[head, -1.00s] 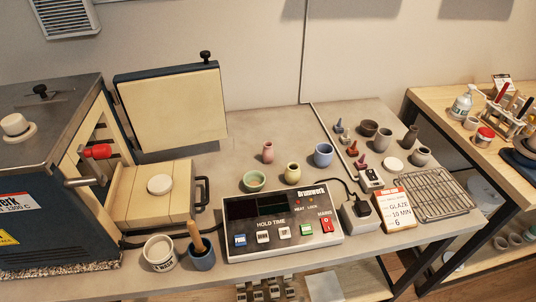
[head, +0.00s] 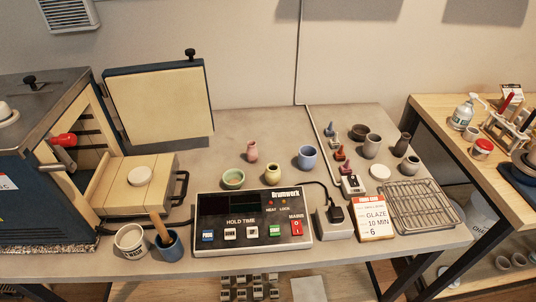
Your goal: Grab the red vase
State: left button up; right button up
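The red vase (head: 252,151) is small, pinkish-red and narrow-necked. It stands upright on the grey tabletop (head: 240,122), behind a green bowl (head: 233,179) and a yellow vase (head: 272,174). A blue cup (head: 308,157) stands to its right. Nothing covers the red vase. Neither of my grippers shows in the head view.
A control box (head: 252,219) sits at the table's front. A wire rack (head: 422,205), a glaze card (head: 374,217) and dark pots are at right. The tabletop behind the red vase is clear.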

aim_at(252, 153)
jog(key=l+u, duration=0.1)
jog(key=l, duration=1.05)
jog(key=k+l+u, duration=0.1)
jog(key=l, duration=1.05)
